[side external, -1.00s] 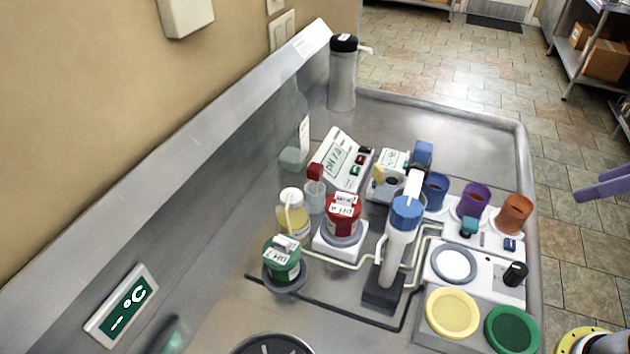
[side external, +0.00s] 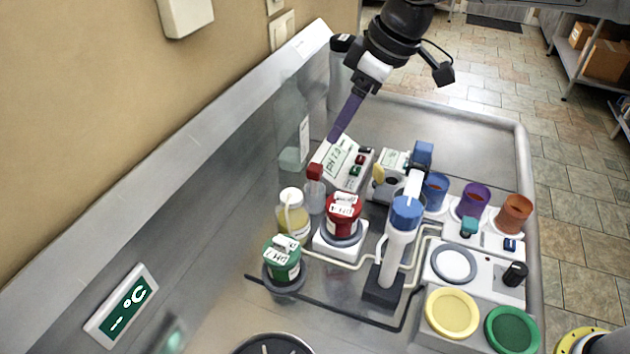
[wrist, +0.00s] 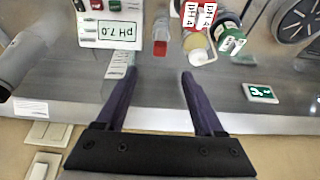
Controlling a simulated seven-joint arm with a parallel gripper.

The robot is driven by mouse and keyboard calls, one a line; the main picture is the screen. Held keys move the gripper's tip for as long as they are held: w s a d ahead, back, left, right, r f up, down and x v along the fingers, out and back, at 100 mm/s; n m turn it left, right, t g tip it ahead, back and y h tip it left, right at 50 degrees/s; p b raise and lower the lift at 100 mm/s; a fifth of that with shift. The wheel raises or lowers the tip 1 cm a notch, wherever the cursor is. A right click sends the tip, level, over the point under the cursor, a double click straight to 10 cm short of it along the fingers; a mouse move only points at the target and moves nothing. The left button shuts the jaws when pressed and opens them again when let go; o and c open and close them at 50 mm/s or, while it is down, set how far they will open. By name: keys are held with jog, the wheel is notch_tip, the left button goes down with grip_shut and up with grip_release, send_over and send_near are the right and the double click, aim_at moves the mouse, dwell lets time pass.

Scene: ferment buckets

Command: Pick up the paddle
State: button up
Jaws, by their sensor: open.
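I cannot tell for sure which thing is the paddle; nothing in view is plainly one. A small yellow flat piece (side external: 379,172) stands at the white device behind the cups, too small to make out. My gripper (side external: 334,138) has purple fingers that hang pointing down above the pH meter (side external: 340,160), near the clear bottle. In the wrist view, the two fingers of my gripper (wrist: 158,73) are spread apart with nothing held between them. The pH meter (wrist: 108,32) and the red-capped dropper (wrist: 160,46) show beyond the fingertips.
A red jar (side external: 343,214), a green jar (side external: 282,262) and a yellow-liquid bottle (side external: 293,214) stand in front. A tall white post with blue top (side external: 399,240) is to their right. Blue, purple (side external: 473,203) and orange cups stand at right. The bench's back right is clear.

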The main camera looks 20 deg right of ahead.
aim_at(316, 167)
jog(key=x, duration=0.8)
jog(key=shift+s+a+f, duration=0.1)
jog(key=shift+a+f, duration=0.05)
jog(key=shift+x, duration=2.7)
grip_shut()
